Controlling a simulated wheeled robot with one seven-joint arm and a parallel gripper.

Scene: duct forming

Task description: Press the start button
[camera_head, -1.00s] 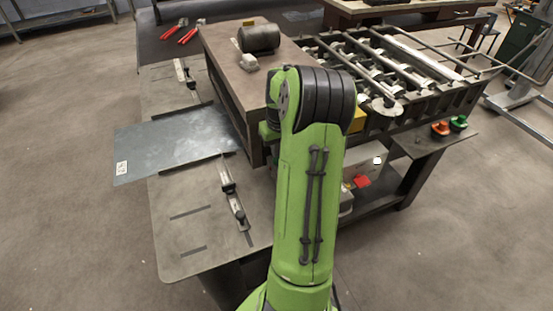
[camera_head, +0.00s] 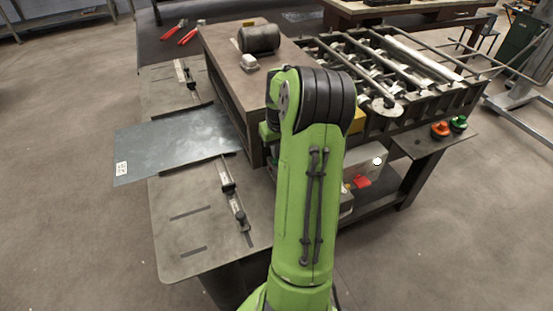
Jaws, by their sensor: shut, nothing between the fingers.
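A green button (camera_head: 459,123) sits on the small shelf at the right end of the machine. An orange-red button (camera_head: 441,129) is right beside it, on its left. Both are small in this view, and no lettering can be read. My green arm rises through the middle of the view, to the left of the buttons and apart from them in the picture. My gripper is hidden behind the arm, so its place relative to the buttons cannot be seen.
The machine's dark roller frame (camera_head: 468,92) stands behind the buttons. A metal sheet (camera_head: 178,142) lies on the left table (camera_head: 182,260). Red-handled tools (camera_head: 188,36) lie at the back left. A grey box with a red part (camera_head: 362,181) sits under the button shelf.

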